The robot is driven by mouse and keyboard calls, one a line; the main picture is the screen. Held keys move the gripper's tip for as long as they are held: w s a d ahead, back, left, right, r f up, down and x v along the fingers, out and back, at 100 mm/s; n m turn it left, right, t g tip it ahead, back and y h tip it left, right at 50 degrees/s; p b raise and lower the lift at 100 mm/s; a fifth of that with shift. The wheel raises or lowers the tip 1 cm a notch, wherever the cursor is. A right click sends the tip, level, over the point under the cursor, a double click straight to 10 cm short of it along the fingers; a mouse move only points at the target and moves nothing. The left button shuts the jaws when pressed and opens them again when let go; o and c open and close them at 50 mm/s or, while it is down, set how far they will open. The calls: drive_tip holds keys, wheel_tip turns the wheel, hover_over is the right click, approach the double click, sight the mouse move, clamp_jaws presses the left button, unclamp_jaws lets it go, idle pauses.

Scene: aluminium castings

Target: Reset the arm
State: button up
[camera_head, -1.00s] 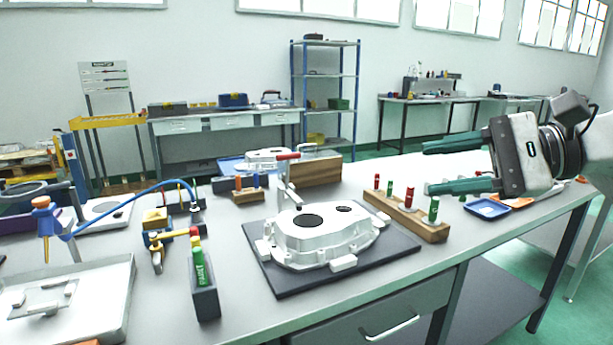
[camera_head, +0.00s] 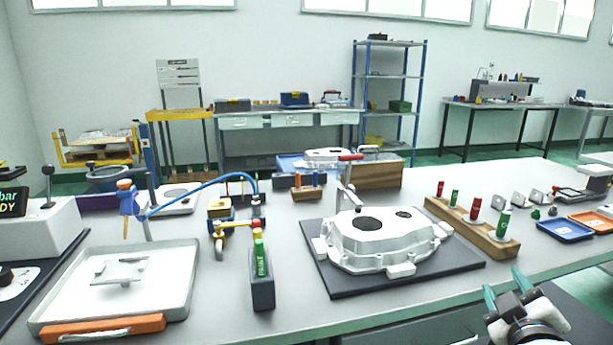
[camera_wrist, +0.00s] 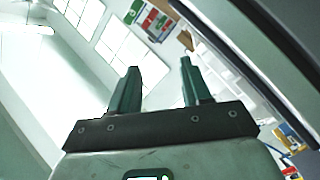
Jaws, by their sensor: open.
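My gripper (camera_head: 507,290) is low at the right in the head view, at the front edge of the bench, its green fingers pointing up. In the wrist view my gripper (camera_wrist: 158,88) shows two green fingers set well apart with nothing between them. The wrist view looks toward the wall and windows, with the bench tilted at the right. My gripper is apart from the casting and the peg block.
A white casting (camera_head: 375,236) sits on a dark mat (camera_head: 325,273). A wooden block (camera_head: 478,232) with red and green plugs stands right of it. Blue (camera_head: 562,229) and orange (camera_head: 598,221) trays lie far right. A white tray (camera_head: 182,290) is at left.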

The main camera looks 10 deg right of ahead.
drive_tip(key=s+a+f+m+g+y, duration=0.1)
drive_tip(key=s+a+f+g+y, duration=0.15)
drive_tip(key=f, duration=0.45)
drive_tip(key=s+a+f+m+g+y, duration=0.1)
drive_tip(key=s+a+f+g, duration=0.2)
drive_tip(key=f, duration=0.4)
drive_tip(key=s+a+f+m+g+y, duration=0.1)
drive_tip(key=s+a+f, duration=0.1)
drive_tip(key=s+f, duration=0.4)
drive_tip(key=s+a+f+m+g+y, duration=0.1)
drive_tip(key=s+a+f+g, duration=0.1)
drive_tip(key=s+f+g, duration=0.3)
drive_tip(key=s+a+f+y, duration=0.1)
drive_tip(key=s+a+f, duration=0.15)
drive_tip(key=s, duration=0.45)
drive_tip(key=s+a+f+m+g+y, duration=0.1)
drive_tip(key=s+f+g, duration=0.25)
drive_tip(key=s, duration=0.35)
wheel_tip(320, 180, up, 14)
drive_tip(key=p, duration=1.4)
drive_tip(key=shift+w+f+t, duration=0.25)
drive_tip(key=shift+w+t, duration=0.05)
drive_tip(key=shift+w, duration=0.05)
